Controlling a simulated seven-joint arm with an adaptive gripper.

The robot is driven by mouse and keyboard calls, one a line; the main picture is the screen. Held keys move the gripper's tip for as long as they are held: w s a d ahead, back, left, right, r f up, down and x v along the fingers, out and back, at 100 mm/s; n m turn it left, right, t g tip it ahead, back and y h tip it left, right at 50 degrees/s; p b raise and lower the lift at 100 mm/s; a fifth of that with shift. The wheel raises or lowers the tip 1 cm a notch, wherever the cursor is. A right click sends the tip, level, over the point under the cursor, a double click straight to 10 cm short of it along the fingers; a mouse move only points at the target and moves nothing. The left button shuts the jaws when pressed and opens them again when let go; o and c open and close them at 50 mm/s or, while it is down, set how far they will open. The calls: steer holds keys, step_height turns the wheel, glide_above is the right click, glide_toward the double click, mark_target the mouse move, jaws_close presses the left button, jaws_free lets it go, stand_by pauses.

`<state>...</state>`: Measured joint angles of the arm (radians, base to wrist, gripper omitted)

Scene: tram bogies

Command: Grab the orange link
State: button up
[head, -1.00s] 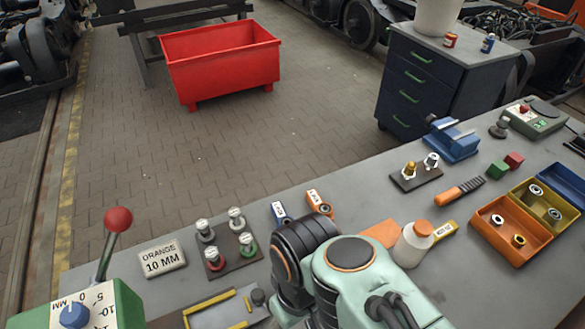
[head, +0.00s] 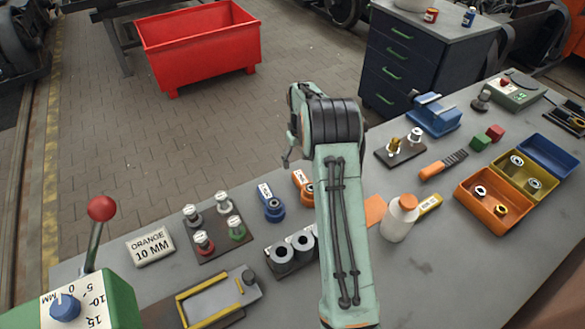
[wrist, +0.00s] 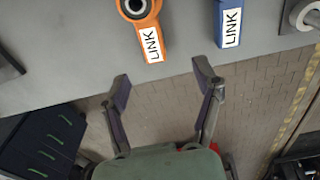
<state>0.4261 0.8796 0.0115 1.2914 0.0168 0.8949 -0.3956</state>
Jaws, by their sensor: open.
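The orange link (head: 303,186) lies on the bench, partly hidden behind my arm in the head view. In the wrist view the orange link (wrist: 145,30) is at the top, with its ring end at the top edge and a white LINK label on its shaft. A blue link (head: 271,204) lies to its left in the head view; it also shows right of the orange one in the wrist view (wrist: 230,22). My gripper (wrist: 160,85) is open and empty, apart from the orange link, its fingertips over the bench's edge. In the head view its fingers are mostly hidden.
A sign reading ORANGE 10 MM (head: 150,246) stands left on the bench. A rack with several knobs (head: 215,227) and a block with grey cylinders (head: 292,250) are near the links. A white bottle (head: 400,218) stands right of my arm. A red bin (head: 200,45) is on the floor.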

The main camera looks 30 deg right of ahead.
steer(key=shift+m+g, duration=0.3)
steer(key=shift+g, duration=0.1)
steer(key=f, duration=0.1)
steer(key=s+d+f, duration=0.1)
steer(key=s+f, duration=0.1)
steer(key=f, duration=0.1)
steer(key=shift+s+d+f, duration=0.1)
steer(key=shift+s+d, duration=0.05)
step_height(320, 180, down, 5)
steer(key=shift+r, duration=0.1)
steer(key=shift+f, duration=0.7)
jaws_close()
